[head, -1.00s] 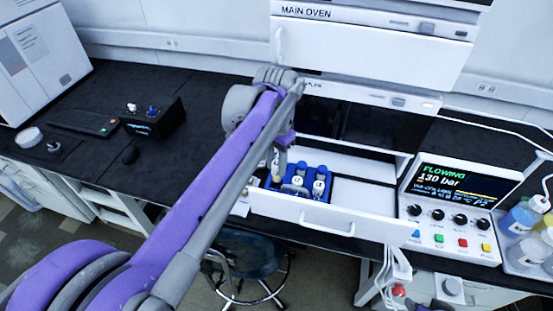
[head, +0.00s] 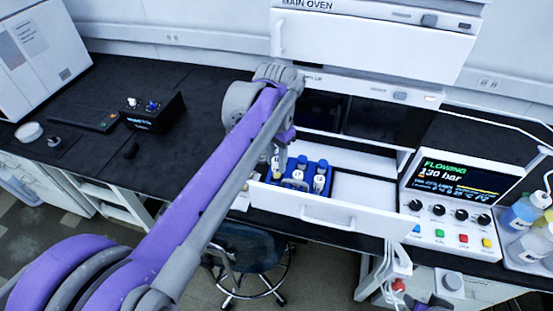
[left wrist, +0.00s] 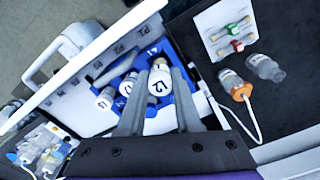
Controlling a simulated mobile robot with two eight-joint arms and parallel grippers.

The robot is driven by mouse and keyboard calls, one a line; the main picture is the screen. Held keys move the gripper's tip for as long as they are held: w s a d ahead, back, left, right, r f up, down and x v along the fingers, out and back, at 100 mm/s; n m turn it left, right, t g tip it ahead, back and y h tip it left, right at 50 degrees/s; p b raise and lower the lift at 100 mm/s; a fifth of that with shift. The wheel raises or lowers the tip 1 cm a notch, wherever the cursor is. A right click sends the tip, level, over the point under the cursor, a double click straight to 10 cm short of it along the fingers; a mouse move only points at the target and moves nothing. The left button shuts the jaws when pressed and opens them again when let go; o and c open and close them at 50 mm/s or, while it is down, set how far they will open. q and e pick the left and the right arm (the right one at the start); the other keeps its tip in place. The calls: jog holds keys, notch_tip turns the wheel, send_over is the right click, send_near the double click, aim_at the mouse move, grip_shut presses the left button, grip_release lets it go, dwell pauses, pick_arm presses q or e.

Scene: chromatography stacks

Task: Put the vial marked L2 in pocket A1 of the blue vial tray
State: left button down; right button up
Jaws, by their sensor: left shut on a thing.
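The blue vial tray (left wrist: 186,108) is behind and around the held vial in the left wrist view. I cannot tell whether the vial's lower end is in a pocket or above the tray. Pocket A1 cannot be made out. My right gripper is not visible.
The drawer front (head: 335,214) stands out below the oven, with a white surface to the tray's right. A control panel (head: 455,205) reads FLOWING, 130 bar. Bottles (head: 525,215) stand at far right. An orange-capped bottle (left wrist: 236,86) lies right of the drawer.

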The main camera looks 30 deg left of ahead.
aim_at(276, 169)
pick_arm(q)
jog(key=shift+f, duration=0.15)
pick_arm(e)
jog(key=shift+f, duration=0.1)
pick_arm(q)
jog(key=shift+s+f+b, duration=0.1)
jog(key=shift+f+b, duration=0.45)
jog(key=shift+f, duration=0.5)
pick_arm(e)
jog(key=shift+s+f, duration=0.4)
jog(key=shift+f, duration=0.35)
pick_arm(q)
jog(key=shift+f, duration=0.1)
jog(key=shift+f, duration=0.4)
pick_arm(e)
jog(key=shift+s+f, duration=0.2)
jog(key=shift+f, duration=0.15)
pick_arm(q)
jog(key=shift+c, duration=0.6)
grip_release()
